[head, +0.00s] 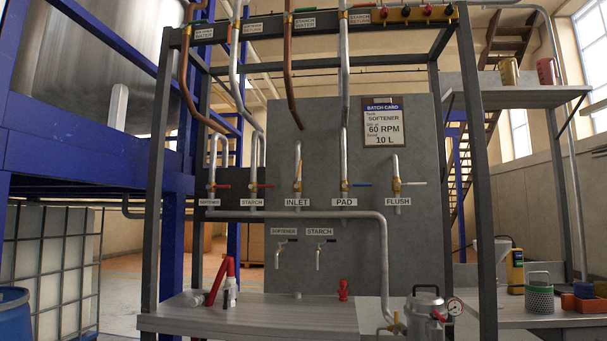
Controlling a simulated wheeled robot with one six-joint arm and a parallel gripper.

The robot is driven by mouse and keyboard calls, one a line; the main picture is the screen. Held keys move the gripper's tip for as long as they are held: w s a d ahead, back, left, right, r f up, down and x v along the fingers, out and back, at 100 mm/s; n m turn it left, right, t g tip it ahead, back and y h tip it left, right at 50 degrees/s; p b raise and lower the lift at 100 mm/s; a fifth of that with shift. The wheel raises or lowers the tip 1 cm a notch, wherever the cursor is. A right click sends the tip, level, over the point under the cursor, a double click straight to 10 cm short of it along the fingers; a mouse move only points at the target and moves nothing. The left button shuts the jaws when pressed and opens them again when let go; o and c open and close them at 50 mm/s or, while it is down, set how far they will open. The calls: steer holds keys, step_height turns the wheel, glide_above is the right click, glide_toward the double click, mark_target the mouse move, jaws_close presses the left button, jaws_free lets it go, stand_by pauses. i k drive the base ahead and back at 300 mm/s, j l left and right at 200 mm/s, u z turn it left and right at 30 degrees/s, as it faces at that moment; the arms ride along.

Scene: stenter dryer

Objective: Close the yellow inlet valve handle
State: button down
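The yellow inlet valve handle (299,170) is small in the head view, on the grey panel (330,120) above the INLET label (297,202). It appears to stand upright, in line with its vertical pipe. The handles beside it point sideways to the right: the red starch handle (264,186) to its left, the blue pad handle (361,185) and the pale flush handle (416,183) to its right. My gripper is not in view.
Below the panel is a grey bench (270,318) with a red tool (221,280), small bottles, a red object (343,290) and a metal pot (425,308). A bent pipe (340,215) crosses below the labels. Dark frame posts (160,180) flank the panel.

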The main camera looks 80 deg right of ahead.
mark_target(296, 186)
steer(key=i+l+z, duration=0.15)
steer(key=z, duration=0.85)
steer(key=l+z, duration=0.1)
steer(key=z, duration=1.25)
